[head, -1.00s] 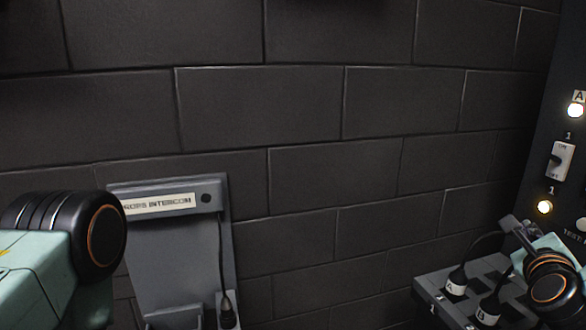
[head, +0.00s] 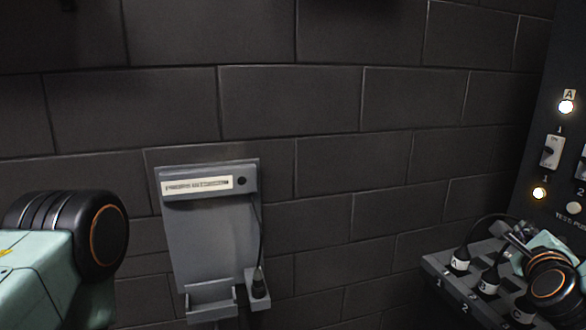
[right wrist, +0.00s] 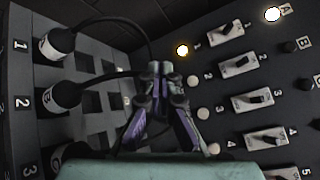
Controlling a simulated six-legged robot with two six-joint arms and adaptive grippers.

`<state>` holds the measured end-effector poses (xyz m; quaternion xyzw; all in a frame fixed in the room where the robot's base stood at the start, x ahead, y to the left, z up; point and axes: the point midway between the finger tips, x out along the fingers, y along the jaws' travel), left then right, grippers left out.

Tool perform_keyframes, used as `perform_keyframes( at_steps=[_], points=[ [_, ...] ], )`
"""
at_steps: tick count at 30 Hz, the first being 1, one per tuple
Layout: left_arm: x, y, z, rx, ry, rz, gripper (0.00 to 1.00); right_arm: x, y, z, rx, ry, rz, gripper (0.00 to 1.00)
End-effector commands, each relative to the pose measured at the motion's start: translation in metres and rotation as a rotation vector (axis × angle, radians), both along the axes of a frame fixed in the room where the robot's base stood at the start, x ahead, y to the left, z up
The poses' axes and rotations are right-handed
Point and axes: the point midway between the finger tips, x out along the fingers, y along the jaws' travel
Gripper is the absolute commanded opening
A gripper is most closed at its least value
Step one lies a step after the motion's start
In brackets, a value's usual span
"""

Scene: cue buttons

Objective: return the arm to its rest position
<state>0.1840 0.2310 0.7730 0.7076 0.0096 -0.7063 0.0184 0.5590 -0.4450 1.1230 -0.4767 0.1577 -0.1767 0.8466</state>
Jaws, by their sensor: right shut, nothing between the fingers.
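My right gripper (head: 512,236) is at the lower right of the head view, partly hidden by its own arm. In the right wrist view its two dark fingers (right wrist: 157,70) come together at the tips, shut with nothing between them. They appear between the socket box and the switch panel; I cannot tell the distance to either. At the left of the head view a pale green link and black joint of my left arm show; the left gripper is out of view.
A grey socket box (head: 443,271) holds black plugs with cables. The dark panel (head: 537,107) carries switches, a lit white lamp (head: 566,106) and a lit yellow lamp (head: 540,193).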

Motion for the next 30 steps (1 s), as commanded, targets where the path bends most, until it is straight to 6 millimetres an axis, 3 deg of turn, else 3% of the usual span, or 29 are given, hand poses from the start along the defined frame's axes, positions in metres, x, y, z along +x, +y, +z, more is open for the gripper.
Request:
perform_keyframes(
  at_steps=[8, 11, 14, 17, 23, 30],
  points=[
    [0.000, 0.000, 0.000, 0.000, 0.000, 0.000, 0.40, -0.001, 0.025, -0.024, -0.249, 0.226, 0.130, 0.00],
    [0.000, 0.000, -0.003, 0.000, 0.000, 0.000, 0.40, -0.006, 0.048, -0.048, -0.411, 0.367, 0.243, 0.00],
    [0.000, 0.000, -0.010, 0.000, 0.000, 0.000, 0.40, -0.021, 0.080, -0.092, -0.612, 0.541, 0.408, 0.00],
    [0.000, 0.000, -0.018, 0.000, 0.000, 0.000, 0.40, -0.046, 0.112, -0.146, -0.819, 0.712, 0.608, 0.00],
    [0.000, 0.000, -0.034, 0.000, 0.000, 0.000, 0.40, -0.118, 0.163, -0.246, -1.135, 0.964, 1.018, 0.00],
    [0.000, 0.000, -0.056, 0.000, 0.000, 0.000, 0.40, -0.234, 0.202, -0.347, -1.343, 1.151, 1.518, 0.00]
  ],
)
